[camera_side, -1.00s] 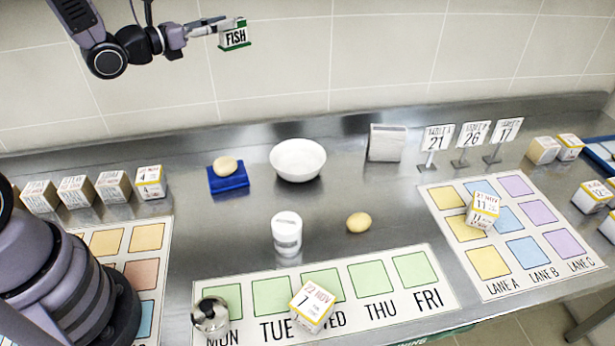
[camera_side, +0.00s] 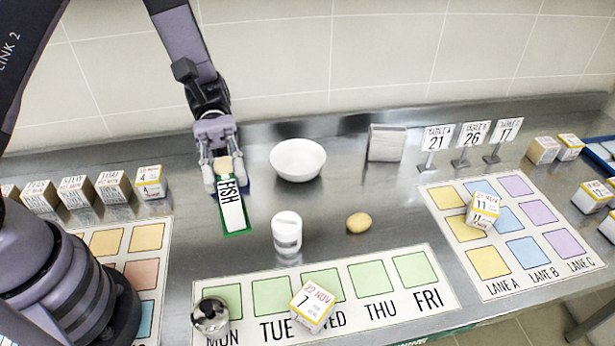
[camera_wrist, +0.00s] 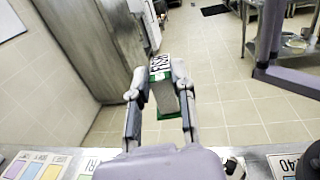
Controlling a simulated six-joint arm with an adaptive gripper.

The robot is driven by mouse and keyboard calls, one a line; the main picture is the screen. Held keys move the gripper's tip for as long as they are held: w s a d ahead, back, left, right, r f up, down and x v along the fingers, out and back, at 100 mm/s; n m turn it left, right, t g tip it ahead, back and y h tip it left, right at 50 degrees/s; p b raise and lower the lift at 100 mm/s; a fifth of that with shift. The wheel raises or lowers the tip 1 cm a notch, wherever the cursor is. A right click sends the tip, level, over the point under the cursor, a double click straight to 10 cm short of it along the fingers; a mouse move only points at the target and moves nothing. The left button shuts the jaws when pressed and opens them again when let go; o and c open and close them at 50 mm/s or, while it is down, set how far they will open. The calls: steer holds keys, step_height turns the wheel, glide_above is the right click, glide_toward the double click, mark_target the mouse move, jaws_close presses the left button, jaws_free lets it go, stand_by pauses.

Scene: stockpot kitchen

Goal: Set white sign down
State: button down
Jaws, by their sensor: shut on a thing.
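The white sign (camera_side: 232,212) has a green border and black FISH lettering. The sign's height above the counter is hard to tell in the side view. In the wrist view the sign (camera_wrist: 165,98) sits between the two fingers of my gripper (camera_wrist: 157,80), with part of its lettering showing.
Bare steel surrounds the canister.

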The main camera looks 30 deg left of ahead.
steer(key=s+a+f+m+g+y, duration=0.35)
steer(key=m+y, duration=0.35)
steer(key=y, duration=0.3)
steer(key=s+a+f+m+g+y, duration=0.25)
steer(key=a+m+y, duration=0.35)
steer(key=y, duration=0.4)
steer(key=w+d+r+m+t+y, duration=0.1)
steer(key=w+r+m+t+y, duration=0.1)
steer(key=w+m+t+y, duration=0.65)
steer(key=w+d+r+m+t+y, duration=0.1)
steer(key=w+r+m+t+y, duration=0.15)
steer(key=w+m+t, duration=1)
steer(key=w+d+r+m+t+h, duration=0.1)
steer(key=d+r+m+t+h, duration=0.5)
steer(key=d+h, duration=0.45)
steer(key=w+d+r+m+t+h, duration=0.1)
steer(key=d+r+m+t+h, duration=0.2)
steer(key=d+m+t+h, duration=0.8)
steer(key=shift+s+d+f+n+g+y, duration=0.1)
steer(key=shift+d+f+n+g+y, duration=0.6)
steer(key=shift+f, duration=4.95)
steer(key=shift+w+d+f+n+g+y, duration=0.1)
steer(key=shift+d+f+n+g+y, duration=0.5)
steer(key=shift+f, duration=5.1)
steer(key=shift+s+d+f+n+g+y, duration=0.25)
steer(key=shift+f+n+y, duration=0.8)
steer(key=shift+f, duration=4.6)
steer(key=shift+w+a+f, duration=0.1)
steer(key=shift+w+f, duration=0.05)
steer(key=shift+f, duration=0.35)
